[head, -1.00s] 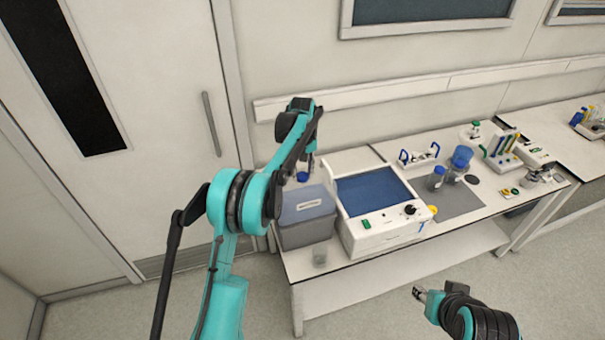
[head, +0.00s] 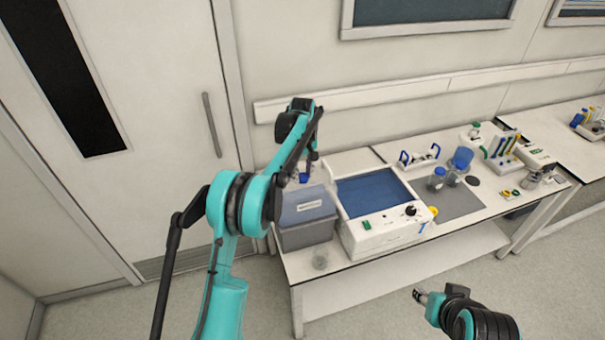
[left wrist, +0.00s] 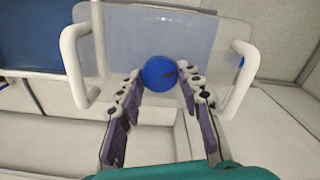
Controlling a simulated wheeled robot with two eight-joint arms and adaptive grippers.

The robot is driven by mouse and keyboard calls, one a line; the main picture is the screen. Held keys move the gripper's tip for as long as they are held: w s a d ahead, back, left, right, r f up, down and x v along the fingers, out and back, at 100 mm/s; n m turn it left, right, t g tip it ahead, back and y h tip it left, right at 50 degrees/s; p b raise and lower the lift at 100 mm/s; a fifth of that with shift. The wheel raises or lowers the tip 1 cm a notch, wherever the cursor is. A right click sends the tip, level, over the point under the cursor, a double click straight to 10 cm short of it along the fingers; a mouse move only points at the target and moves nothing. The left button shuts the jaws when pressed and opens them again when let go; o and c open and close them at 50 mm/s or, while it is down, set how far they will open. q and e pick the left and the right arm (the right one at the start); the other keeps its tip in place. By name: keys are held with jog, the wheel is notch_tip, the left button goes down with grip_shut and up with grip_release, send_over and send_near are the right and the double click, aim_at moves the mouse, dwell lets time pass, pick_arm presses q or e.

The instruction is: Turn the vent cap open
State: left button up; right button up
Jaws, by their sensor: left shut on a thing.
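The vent cap is a round blue cap (left wrist: 159,73). In the left wrist view it sits between my left gripper's fingertips, in front of a pale translucent panel (left wrist: 125,30) with white handles on both sides. My left gripper (left wrist: 162,84) reaches down from above and is shut on the cap. Any turn of the cap cannot be made out. My right gripper (head: 420,297) is away from it, in front of the bench; its jaws are too small to read.
A white device with a dark blue top (head: 372,195) stands right of the grey box. Blue-capped bottles (head: 436,182) and a rack (head: 418,156) stand further right. The wall and door are close behind and left.

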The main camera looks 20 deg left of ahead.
aim_at(303, 177)
pick_arm(q)
jog(key=o, duration=1.2)
jog(key=shift+c, duration=0.2)
jog(key=shift+r, duration=0.15)
notch_tip(303, 177, up, 12)
jog(key=shift+s, duration=0.1)
